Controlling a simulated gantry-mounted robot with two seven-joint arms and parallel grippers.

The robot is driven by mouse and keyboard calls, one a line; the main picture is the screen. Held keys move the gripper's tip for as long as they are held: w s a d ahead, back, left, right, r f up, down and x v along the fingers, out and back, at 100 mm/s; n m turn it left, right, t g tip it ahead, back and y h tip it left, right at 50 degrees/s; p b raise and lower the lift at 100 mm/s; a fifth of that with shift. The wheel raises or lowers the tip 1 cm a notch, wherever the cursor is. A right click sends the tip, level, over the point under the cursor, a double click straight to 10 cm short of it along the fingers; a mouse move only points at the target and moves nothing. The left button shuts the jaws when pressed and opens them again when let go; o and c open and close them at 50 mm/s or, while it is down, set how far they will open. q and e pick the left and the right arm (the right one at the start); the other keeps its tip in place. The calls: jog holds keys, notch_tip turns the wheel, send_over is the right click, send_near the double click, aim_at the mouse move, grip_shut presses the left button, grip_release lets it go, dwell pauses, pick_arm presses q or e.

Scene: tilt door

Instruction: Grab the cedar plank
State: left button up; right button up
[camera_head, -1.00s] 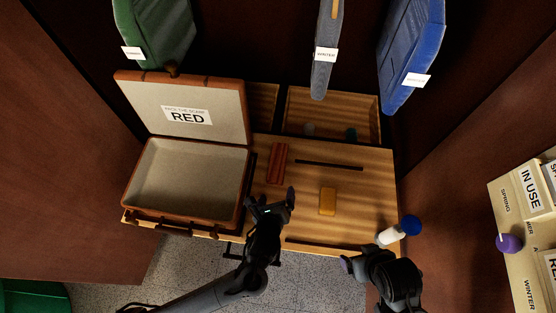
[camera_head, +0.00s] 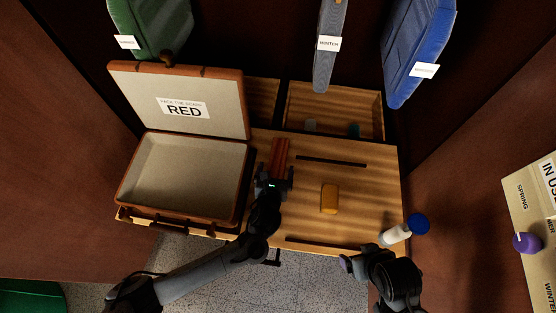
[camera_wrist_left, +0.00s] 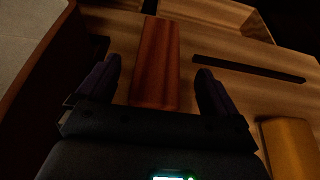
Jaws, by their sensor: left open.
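The cedar plank, a reddish-brown block (camera_head: 279,153), lies on the wooden table top (camera_head: 365,195), just right of the open suitcase. In the left wrist view the plank (camera_wrist_left: 157,62) points away from me, its near end between the fingers. My left gripper (camera_head: 273,176) is open around the near end of the plank, with a gap on each side in the wrist view (camera_wrist_left: 155,85). Whether the fingers are down at plank height is hard to tell. My right gripper (camera_head: 347,262) is at the table's front edge near a white bottle; its jaws are not clear.
An open brown suitcase (camera_head: 233,188) with a RED label stands left of the plank. A yellow block (camera_head: 329,198) lies to the right. A white bottle with a blue cap (camera_head: 396,234) is at the front right. Garments hang above the back drawers (camera_head: 377,114).

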aim_at(278, 159)
pick_arm(q)
jog(key=b+x, duration=0.2)
jog(key=x, duration=0.1)
jog(key=shift+w+f, duration=0.25)
jog(key=shift+f, duration=0.05)
jog(key=shift+w, duration=0.4)
jog(key=shift+c, duration=0.4)
jog(key=c, duration=1.1)
